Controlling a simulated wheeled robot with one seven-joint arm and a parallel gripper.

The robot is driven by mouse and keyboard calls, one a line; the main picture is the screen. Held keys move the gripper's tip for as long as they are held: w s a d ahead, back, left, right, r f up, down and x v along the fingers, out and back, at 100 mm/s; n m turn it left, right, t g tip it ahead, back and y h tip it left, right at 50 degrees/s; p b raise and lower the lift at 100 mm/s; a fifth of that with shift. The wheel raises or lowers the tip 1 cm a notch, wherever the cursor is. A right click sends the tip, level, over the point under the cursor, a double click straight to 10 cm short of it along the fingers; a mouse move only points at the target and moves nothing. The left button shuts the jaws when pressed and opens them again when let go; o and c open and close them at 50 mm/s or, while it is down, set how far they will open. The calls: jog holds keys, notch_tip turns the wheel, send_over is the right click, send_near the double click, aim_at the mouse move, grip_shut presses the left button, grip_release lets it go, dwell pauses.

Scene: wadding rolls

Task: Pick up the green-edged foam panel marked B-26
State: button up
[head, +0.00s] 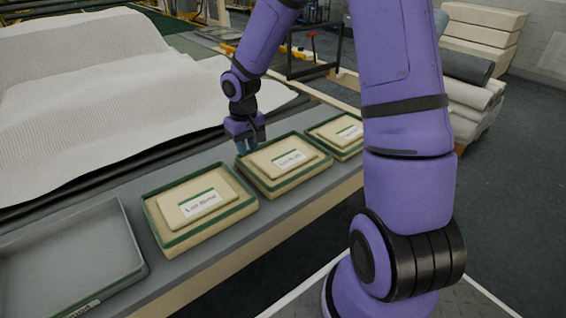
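Three cream foam panels with green edges lie in a row on the grey bench: a near one (172,208), a middle one (262,160) and a far one (325,131). Each carries a smaller raised pad with a white label. The label print is too small and blurred to tell which panel is B-26. My gripper (245,147) points down at the back left corner of the middle panel. Its fingertips are small in view and partly merge with the panel's edge. I cannot tell whether they touch it or how far apart they are.
An empty grey tray (133,258) sits at the bench's near left. A large white ribbed sheet of wadding (80,100) lies behind the bench (185,165). Stacked foam slabs and rolls (482,45) stand at the back right. My arm's purple links cover the right middle of the view.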

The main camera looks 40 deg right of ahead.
aim_at(251, 171)
notch_tip(251, 171, down, 2)
jog(key=shift+f, duration=0.15)
jog(key=f, duration=0.2)
jog(key=s+f, duration=0.1)
jog(key=f, duration=0.1)
jog(key=shift+f, duration=0.5)
grip_shut()
